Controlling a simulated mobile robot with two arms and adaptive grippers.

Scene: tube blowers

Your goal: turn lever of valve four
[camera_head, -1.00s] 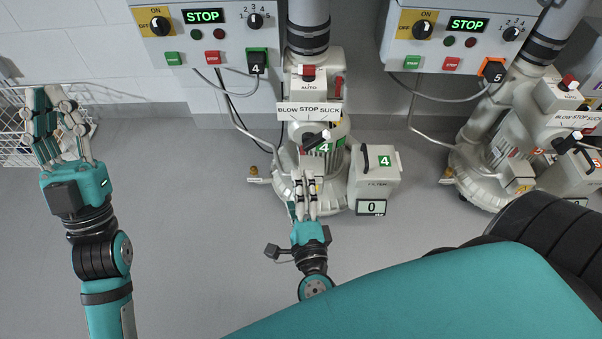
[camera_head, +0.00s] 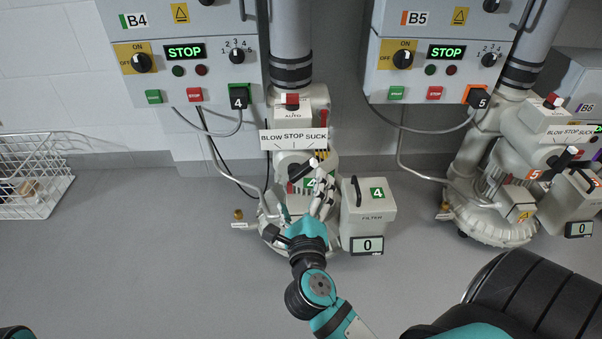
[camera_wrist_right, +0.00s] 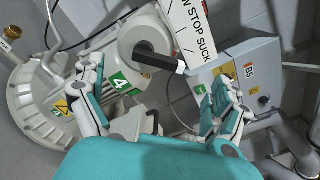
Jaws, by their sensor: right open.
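Valve four's lever (camera_head: 301,172) is a black bar with a pale tip, on the white blower four (camera_head: 291,112) below the BLOW STOP SUCK label (camera_head: 293,139). In the head view it slants up and right; I cannot tell its exact setting. My right gripper (camera_head: 324,190) is at the lever's lower right. In the right wrist view, my right gripper (camera_wrist_right: 160,88) is open, its fingers apart on both sides, with the lever (camera_wrist_right: 155,61) in the gap ahead. I see no grip on it. My left gripper is out of view.
Filter box four (camera_head: 370,215) stands right of the blower. Control box B4 (camera_head: 215,85) hangs above left, with a cable and hose dropping from it. Blower five (camera_head: 500,190) and box B5 (camera_head: 440,70) are to the right. A wire basket (camera_head: 35,180) is at left. Grey floor is clear in front.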

